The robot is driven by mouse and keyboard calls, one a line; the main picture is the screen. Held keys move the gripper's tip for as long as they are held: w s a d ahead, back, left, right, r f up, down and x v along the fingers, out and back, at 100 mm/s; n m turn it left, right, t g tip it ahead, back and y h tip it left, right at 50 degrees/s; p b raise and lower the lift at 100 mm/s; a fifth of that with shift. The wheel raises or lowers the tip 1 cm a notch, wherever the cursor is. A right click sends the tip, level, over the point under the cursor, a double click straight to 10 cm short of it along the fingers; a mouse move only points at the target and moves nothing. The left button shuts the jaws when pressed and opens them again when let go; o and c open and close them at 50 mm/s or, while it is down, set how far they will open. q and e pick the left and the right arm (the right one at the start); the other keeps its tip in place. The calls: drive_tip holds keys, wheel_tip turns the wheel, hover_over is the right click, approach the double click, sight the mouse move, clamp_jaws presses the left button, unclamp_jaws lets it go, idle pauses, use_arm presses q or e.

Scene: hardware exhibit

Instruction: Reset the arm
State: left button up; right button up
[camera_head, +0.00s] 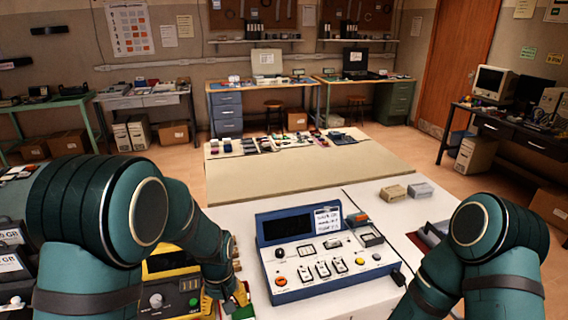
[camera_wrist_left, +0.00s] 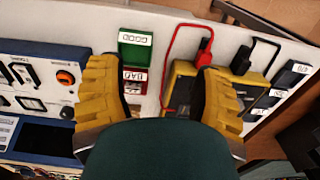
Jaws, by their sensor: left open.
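My left arm (camera_head: 100,215) comes in from the left and bends down at the white table, with the left gripper (camera_head: 238,296) low at the blue test device's left side. In the left wrist view the left gripper (camera_wrist_left: 160,72) has its two yellow fingers wide apart with nothing held. A green box labelled GOOD (camera_wrist_left: 135,52) and a red box labelled BAD (camera_wrist_left: 134,86) show between them, beside the left finger. My right arm (camera_head: 485,240) bends down at the right; its gripper is outside the view.
The blue test device (camera_head: 285,262) stands between my arms. A yellow meter (camera_head: 165,265) is by my left forearm. A red cable (camera_wrist_left: 172,50) runs near the right finger in the wrist view. Two small boxes (camera_head: 394,194) lie farther back. The beige mat (camera_head: 300,172) has free room.

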use_arm(q)
drive_tip(key=s+d+f+m+t+h+b, duration=0.1)
drive_tip(key=s+d+f+h, duration=0.3)
drive_tip(key=s+f, duration=1)
drive_tip(key=shift+s+d+f+t+b, duration=0.2)
drive_tip(key=shift+f+t+b, duration=0.25)
drive_tip(key=shift+f, duration=0.35)
